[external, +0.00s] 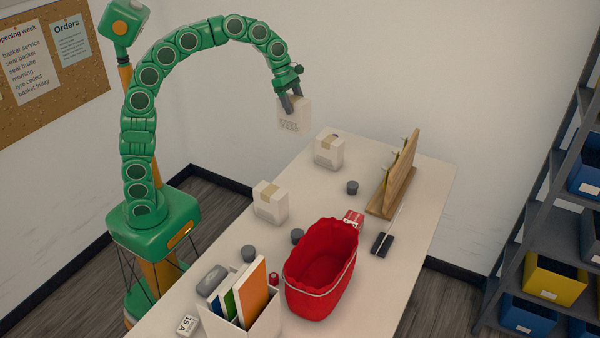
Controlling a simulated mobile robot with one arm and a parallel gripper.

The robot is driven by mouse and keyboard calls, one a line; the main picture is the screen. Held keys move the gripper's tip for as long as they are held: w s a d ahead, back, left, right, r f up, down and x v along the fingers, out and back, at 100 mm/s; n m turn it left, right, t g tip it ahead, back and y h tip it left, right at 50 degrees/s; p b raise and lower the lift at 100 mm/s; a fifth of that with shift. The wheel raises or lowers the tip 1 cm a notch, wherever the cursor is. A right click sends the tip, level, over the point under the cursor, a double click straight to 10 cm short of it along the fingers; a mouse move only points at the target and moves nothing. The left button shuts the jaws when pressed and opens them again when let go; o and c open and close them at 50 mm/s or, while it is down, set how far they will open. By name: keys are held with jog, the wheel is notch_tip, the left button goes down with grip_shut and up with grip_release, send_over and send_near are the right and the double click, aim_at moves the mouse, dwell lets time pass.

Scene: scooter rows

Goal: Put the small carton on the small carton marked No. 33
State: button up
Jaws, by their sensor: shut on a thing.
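My gripper (291,101) is shut on a small white carton (293,118) and holds it in the air above the far left edge of the table. Two other small white cartons with tan tape stand upright on the table. One carton (329,151) is at the far end, below and to the right of the held one. The other carton (271,204) is nearer, at the left edge. A No. 33 mark is not readable on either. The held carton is apart from both.
The table (300,180) also bears a red basket (345,262), a wooden stand with hooks (392,185), a dark grey cup-like piece (352,187), more grey pieces, and a white file holder (262,325). A shelf with bins (555,280) stands at the right.

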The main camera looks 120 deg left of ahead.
jog(key=s+a+r, duration=0.1)
jog(key=a+r, duration=0.2)
jog(key=a, duration=0.2)
jog(key=w+a+f, duration=0.4)
jog(key=w+a, duration=0.2)
jog(key=w+a+f, duration=0.3)
jog(key=a+f, duration=0.1)
jog(key=f, duration=0.5)
jog(key=shift+n, duration=0.3)
dwell(0.4)
jog(key=shift+f, duration=0.15)
jog(key=o, duration=1.6)
jog(key=v, duration=1.2)
jog(key=shift+d, duration=0.25)
